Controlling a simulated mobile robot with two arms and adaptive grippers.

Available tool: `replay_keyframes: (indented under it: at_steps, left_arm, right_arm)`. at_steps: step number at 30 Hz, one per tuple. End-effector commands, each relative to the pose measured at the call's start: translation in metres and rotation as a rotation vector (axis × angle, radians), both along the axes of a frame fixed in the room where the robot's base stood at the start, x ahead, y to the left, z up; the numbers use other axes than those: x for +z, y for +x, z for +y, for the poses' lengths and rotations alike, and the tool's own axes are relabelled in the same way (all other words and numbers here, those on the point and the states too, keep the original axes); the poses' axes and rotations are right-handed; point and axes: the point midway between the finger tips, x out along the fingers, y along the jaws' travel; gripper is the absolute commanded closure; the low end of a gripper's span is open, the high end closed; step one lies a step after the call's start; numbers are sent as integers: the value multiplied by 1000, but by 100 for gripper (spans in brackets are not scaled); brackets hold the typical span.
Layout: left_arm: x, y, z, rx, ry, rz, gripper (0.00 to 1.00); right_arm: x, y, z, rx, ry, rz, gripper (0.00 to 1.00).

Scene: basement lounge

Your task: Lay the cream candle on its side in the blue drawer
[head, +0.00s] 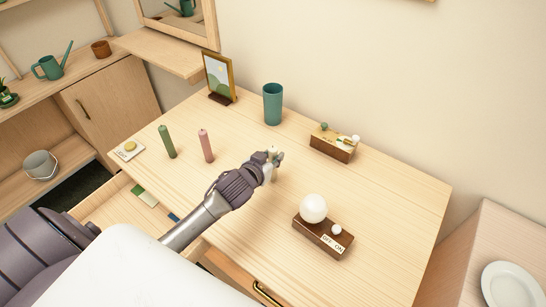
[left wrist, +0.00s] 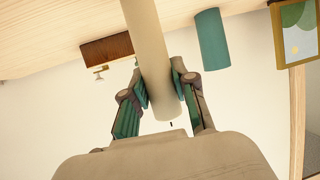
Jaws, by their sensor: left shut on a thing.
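My left gripper (head: 274,157) is above the middle of the desk, shut on the cream candle (head: 275,176). The candle is mostly hidden by the gripper in the head view. In the left wrist view the candle (left wrist: 148,45) runs between the two fingers (left wrist: 163,85), its wick end near the palm. It looks roughly upright; I cannot tell whether its base touches the desk. An open wooden drawer (head: 112,192) lies left of my arm, with a green patch (head: 145,197) and a blue patch (head: 173,217) in it. My arm hides part of it. My right gripper is not in view.
On the desk (head: 385,205) stand a green candle (head: 167,142), a pink candle (head: 206,146), a teal cup (head: 273,104), a picture frame (head: 218,78), a wooden box (head: 333,144) and a globe lamp (head: 314,208). A small dish (head: 129,149) sits near the left edge.

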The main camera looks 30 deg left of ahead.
Motion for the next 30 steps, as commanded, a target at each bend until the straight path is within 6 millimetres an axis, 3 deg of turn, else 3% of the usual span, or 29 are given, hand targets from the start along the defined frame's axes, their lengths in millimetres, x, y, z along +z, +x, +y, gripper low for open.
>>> replay_keyframes:
  at_steps: [3,14,15,19,30]
  left_arm:
    - [-9,0,-1,-1,-1,-1,100]
    - [-14,0,-1,-1,-1,-1,100]
    - [-13,0,-1,-1,0,-1,68]
    - [-13,0,-1,-1,0,-1,48]
    - [-9,-2,-1,-2,-1,-1,48]
  right_arm:
    - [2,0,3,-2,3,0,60]
    - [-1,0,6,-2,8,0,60]
    - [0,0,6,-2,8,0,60]
    - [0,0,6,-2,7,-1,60]
    - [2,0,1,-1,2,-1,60]
